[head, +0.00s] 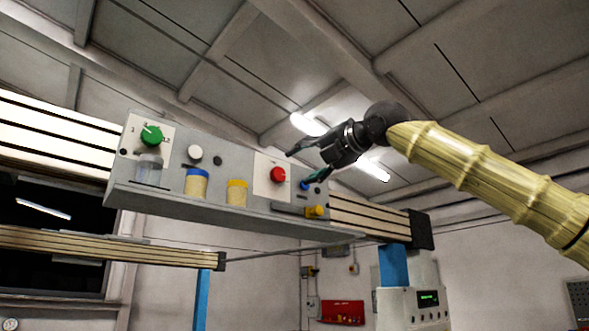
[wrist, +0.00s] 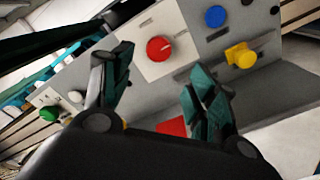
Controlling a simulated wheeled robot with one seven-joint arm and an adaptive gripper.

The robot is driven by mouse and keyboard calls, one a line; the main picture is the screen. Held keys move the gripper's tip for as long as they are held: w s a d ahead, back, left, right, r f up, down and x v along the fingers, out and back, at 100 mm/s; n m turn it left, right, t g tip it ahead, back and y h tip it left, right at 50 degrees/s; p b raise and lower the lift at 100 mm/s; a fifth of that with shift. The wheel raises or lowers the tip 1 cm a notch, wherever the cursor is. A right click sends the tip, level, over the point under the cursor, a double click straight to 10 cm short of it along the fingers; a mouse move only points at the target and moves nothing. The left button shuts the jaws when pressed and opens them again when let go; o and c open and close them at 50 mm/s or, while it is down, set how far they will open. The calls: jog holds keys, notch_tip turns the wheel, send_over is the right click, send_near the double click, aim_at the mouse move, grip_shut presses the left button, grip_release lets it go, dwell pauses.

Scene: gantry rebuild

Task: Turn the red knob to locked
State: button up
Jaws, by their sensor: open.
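The red knob (head: 278,174) sits on a pale plate (head: 265,186) on the grey panel, toward its right end. In the wrist view the red knob (wrist: 159,48) shows a light pointer line at its upper right edge, and the plate's markings are too small to read. My gripper (head: 302,170) is in front of the panel's right part in the head view. In the wrist view my gripper (wrist: 158,82) is open, with its teal-padded fingers apart. The red knob appears beyond and between the fingertips, and nothing is held.
A blue knob (wrist: 215,16) and a yellow knob (wrist: 241,56) are right of the red knob. A beam (head: 365,216) continues to the right.

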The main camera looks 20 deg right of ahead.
jog(key=shift+v, duration=1.3)
